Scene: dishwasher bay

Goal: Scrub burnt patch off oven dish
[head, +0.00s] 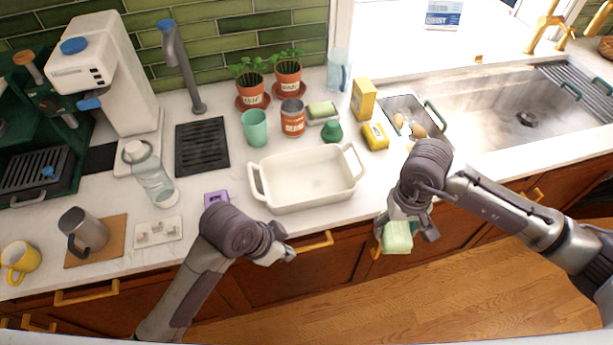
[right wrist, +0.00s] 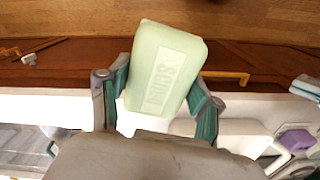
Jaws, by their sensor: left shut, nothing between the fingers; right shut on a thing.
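The cream oven dish (head: 308,201) sits on the counter in the middle of the head view, handles at left and right. Its inside looks pale; I cannot make out a burnt patch. My right gripper (head: 406,228) is shut on a pale green scrub sponge (head: 397,238), held in front of the counter edge, right of the dish and apart from it. In the right wrist view the sponge (right wrist: 166,70) sits between both fingers with raised lettering. My left gripper (head: 284,253) is shut and empty, in front of the counter, below the dish's left side.
Behind the dish stand a green cup (head: 254,128), a red-brown can (head: 293,118) and another sponge on a holder (head: 322,110). A yellow box (head: 363,98) and the sink (head: 500,110) are to the right. A purple block (head: 215,199) lies near my left arm.

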